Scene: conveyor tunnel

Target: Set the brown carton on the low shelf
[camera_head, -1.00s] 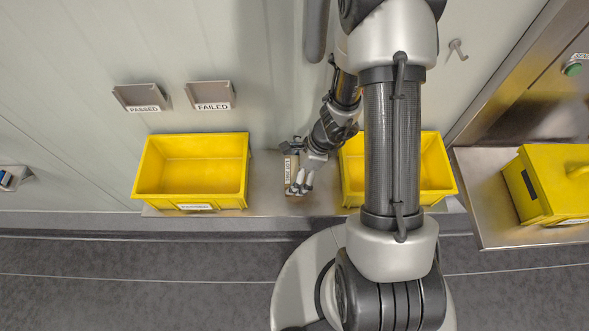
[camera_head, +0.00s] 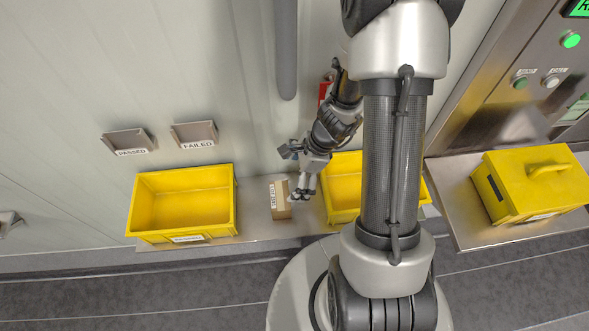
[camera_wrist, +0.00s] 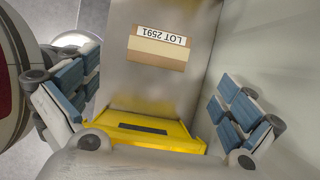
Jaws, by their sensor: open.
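The brown carton (camera_head: 280,201) stands on the low metal shelf (camera_head: 258,219), between two yellow bins. It carries a white label, which reads LOT 2591 on the carton in the wrist view (camera_wrist: 158,54). My gripper (camera_head: 303,194) is just to the right of the carton and looks apart from it. In the wrist view, the fingers of my gripper (camera_wrist: 157,92) are spread wide with nothing between them. The carton lies beyond them, resting on the bare metal.
A yellow bin (camera_head: 133,208) stands left of the carton and another yellow bin (camera_head: 340,208) right of it, partly behind my arm. PASSED (camera_head: 130,143) and FAILED (camera_head: 196,134) holders are on the wall above. A yellow lidded box (camera_head: 530,185) sits on a ledge at right.

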